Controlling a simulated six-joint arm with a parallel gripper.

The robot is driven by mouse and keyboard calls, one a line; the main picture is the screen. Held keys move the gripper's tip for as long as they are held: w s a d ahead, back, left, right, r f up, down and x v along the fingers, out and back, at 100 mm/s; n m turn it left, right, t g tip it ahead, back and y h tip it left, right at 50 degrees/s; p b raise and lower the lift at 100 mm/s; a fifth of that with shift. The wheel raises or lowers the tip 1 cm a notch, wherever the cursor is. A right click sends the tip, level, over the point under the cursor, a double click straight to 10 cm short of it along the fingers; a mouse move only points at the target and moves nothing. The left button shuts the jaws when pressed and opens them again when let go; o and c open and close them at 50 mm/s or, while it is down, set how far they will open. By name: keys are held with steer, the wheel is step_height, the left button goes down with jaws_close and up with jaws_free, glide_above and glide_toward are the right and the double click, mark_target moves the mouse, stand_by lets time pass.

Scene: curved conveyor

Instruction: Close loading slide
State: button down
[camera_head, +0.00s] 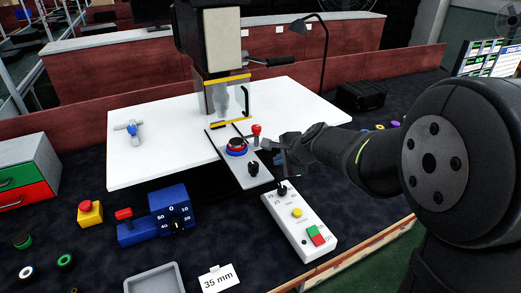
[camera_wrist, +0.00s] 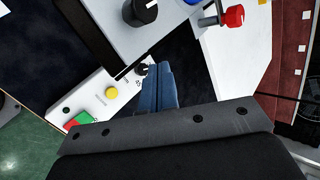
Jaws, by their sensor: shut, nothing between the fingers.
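The loading slide (camera_head: 239,174) is a grey plate that sticks out toward the front from under the press (camera_head: 222,95). A red, blue and black round piece (camera_head: 237,147) sits on it, and a black knob (camera_head: 253,168) is near its front end. A red-knobbed handle (camera_head: 256,130) stands at its right side. My gripper (camera_head: 277,157) is to the right of the slide, shut and empty. In the wrist view its closed fingers (camera_wrist: 156,88) are apart from the slide (camera_wrist: 112,28), the black knob (camera_wrist: 143,10) and the red knob (camera_wrist: 233,15).
A control box (camera_head: 300,222) with yellow, green and red buttons lies below my gripper. A blue switch unit (camera_head: 157,219), yellow emergency-stop box (camera_head: 90,213) and grey tray (camera_head: 153,282) are at left and front. A lamp (camera_head: 322,60) stands behind. The white tabletop (camera_head: 160,165) is mostly clear.

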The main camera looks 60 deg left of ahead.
step_height(320, 180, up, 2)
steer(key=a+n, duration=0.2)
glide_toward(251, 144)
step_height(251, 144, down, 5)
steer(key=d, duration=0.2)
steer(key=shift+s+a+r+t, duration=0.1)
steer(key=shift+a+t, duration=0.1)
steer(key=shift+a, duration=0.3)
steer(key=shift+s+a+r+t, duration=0.1)
steer(key=shift+a+r+t, duration=0.1)
steer(key=shift+a, duration=0.3)
steer(key=shift+a, duration=2.3)
